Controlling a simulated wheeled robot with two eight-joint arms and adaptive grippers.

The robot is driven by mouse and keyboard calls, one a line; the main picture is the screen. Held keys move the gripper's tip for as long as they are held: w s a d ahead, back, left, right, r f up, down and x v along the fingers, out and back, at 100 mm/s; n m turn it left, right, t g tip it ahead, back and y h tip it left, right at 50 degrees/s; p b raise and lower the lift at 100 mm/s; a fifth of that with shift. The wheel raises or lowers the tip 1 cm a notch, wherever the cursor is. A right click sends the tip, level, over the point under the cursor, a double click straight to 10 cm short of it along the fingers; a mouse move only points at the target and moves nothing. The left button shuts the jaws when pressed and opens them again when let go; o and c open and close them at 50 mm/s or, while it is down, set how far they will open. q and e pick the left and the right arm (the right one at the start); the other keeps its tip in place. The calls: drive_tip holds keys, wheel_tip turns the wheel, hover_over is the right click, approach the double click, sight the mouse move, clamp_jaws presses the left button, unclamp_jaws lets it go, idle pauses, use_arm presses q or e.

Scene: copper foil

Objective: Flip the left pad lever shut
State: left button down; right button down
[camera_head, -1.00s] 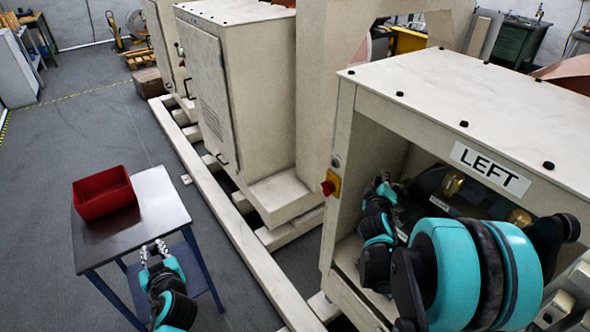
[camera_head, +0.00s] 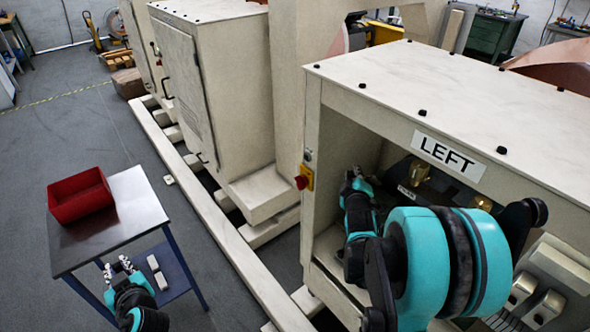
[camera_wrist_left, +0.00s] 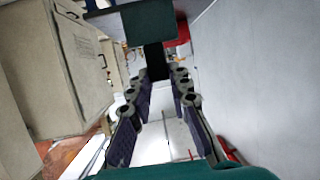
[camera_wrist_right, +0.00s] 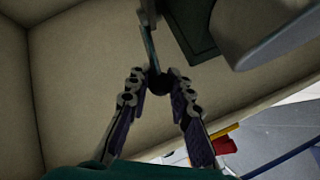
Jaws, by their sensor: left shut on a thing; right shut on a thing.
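The cabinet marked LEFT (camera_head: 447,153) stands open at the right of the head view. My right gripper (camera_head: 357,180) is inside its opening. In the right wrist view, the right gripper's fingers (camera_wrist_right: 158,85) close around a thin grey bar (camera_wrist_right: 151,42) that looks like a lever. A dark green block (camera_wrist_right: 190,22) is just beyond it. The bar is hidden in the head view. My left gripper (camera_head: 118,266) is by the small table's front edge. In the left wrist view, its fingers (camera_wrist_left: 160,85) stand either side of a dark piece (camera_wrist_left: 155,62) that I cannot identify.
A red bin (camera_head: 80,197) sits on the small metal table (camera_head: 135,195). Brass fittings (camera_head: 420,170) are inside the cabinet, near my right arm. Grey metal handles (camera_head: 523,290) are at the lower right. A beige rail (camera_head: 215,220) separates the table from the machine.

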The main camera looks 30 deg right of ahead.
drive_tip(key=c, duration=1.3)
unclamp_jaws()
drive_tip(key=v, duration=1.2)
